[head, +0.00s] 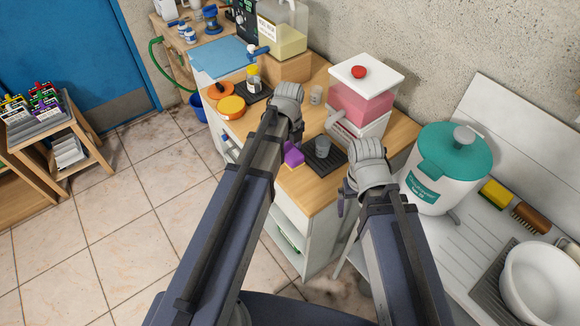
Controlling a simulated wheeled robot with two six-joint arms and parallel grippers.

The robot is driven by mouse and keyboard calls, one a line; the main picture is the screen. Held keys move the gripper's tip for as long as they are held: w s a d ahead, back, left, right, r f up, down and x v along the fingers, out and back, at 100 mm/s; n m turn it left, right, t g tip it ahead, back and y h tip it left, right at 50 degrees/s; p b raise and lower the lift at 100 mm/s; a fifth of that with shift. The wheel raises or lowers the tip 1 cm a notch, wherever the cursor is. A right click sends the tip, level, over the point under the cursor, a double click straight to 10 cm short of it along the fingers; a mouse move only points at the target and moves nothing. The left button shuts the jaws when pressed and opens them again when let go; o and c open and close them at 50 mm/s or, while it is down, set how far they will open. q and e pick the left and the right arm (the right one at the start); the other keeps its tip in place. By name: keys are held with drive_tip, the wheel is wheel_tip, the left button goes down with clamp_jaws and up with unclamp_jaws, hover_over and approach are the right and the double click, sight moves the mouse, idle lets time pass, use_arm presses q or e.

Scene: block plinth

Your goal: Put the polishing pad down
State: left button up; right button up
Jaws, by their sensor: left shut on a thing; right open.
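My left arm reaches over the wooden bench; its grey wrist shows in the head view, but its fingers are hidden behind my own forearm. A purple pad (293,154) shows partly past that forearm, below the wrist. It appears to be the polishing pad, in my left gripper, which is shut. Its contact with the fingers and any gap above the bench cannot be seen. My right arm ends near the bench's front right corner. Its gripper is open, with the fingers mostly hidden behind the arm.
A dark tray (334,163) holding a grey cup (322,146) stands right of the pad. A pink-and-white container (362,100) stands behind. Orange and yellow discs (231,107) lie left. A teal-lidded drum (440,185) stands right. Bare wood (312,190) shows at the front.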

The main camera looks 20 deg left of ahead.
sight(290, 150)
use_arm(q)
drive_tip(key=shift+f+b, duration=2.1)
drive_tip(key=shift+f, duration=0.55)
drive_tip(key=shift+f, duration=0.1)
drive_tip(key=shift+f, duration=0.15)
drive_tip(key=o, duration=1.5)
drive_tip(key=shift+c, duration=0.2)
wheel_tip(290, 150, up, 13)
drive_tip(key=p, duration=1.2)
drive_tip(key=shift+f, duration=0.2)
drive_tip(key=shift+f, duration=0.2)
